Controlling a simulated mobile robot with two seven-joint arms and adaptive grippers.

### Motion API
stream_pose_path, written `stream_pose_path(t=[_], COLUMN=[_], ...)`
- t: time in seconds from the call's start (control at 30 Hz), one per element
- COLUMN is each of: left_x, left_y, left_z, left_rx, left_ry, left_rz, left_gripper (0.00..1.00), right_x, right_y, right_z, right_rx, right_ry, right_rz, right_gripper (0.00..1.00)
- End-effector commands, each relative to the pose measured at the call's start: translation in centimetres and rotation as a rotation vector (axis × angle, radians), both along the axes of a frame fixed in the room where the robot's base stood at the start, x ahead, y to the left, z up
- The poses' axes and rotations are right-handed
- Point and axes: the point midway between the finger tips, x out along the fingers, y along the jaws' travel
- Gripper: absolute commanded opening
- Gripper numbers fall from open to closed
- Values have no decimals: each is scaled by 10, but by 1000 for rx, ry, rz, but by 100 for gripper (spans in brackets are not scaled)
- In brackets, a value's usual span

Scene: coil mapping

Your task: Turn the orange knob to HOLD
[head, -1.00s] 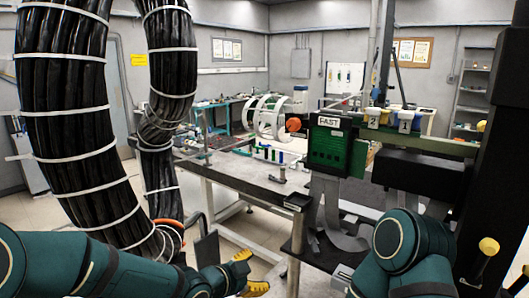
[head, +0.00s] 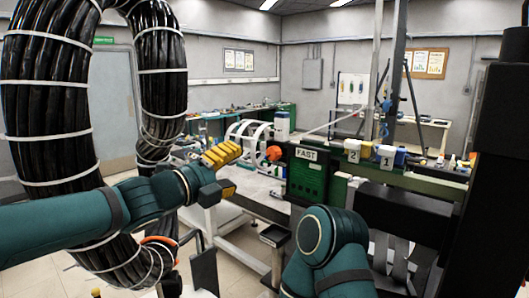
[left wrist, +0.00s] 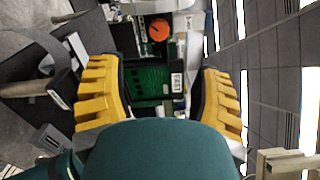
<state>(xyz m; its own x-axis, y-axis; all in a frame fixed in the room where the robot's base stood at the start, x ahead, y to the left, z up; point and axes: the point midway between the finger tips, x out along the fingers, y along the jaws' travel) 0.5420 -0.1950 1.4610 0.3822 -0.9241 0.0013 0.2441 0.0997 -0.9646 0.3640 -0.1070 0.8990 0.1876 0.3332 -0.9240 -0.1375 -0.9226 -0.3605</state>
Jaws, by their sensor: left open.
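The orange knob (head: 273,153) sits at the left end of the green machine, beside a green panel (head: 306,180) with a white FAST label (head: 306,154). I see no HOLD label. My left gripper (head: 236,168) has yellow ribbed fingers; it is open and empty, to the left of the knob in the head view and apart from it. In the left wrist view the knob (left wrist: 159,29) shows beyond the open fingers (left wrist: 158,66), above the green panel (left wrist: 156,80). My right gripper is out of view.
Thick black cable bundles (head: 45,90) stand close on the left. Blocks marked 2 (head: 352,151) and 1 (head: 387,157) sit on the green rail to the right. White rings (head: 250,131) stand on the bench behind the knob.

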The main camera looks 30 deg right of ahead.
Motion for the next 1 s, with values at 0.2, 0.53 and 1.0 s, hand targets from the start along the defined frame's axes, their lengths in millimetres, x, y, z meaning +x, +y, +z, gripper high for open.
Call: stream_pose_path(t=[0.2,0.53,1.0], left_x=[12,36,51], left_y=[-32,-89,-123], left_z=[0,1,-1], left_rx=[-3,-3,-3], left_ry=[6,7,6], left_rz=[-4,-2,0], left_gripper=[65,65,65], right_x=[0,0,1], right_y=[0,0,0], right_z=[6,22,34], right_rx=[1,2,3], right_ry=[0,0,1], right_rz=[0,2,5], right_gripper=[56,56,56])
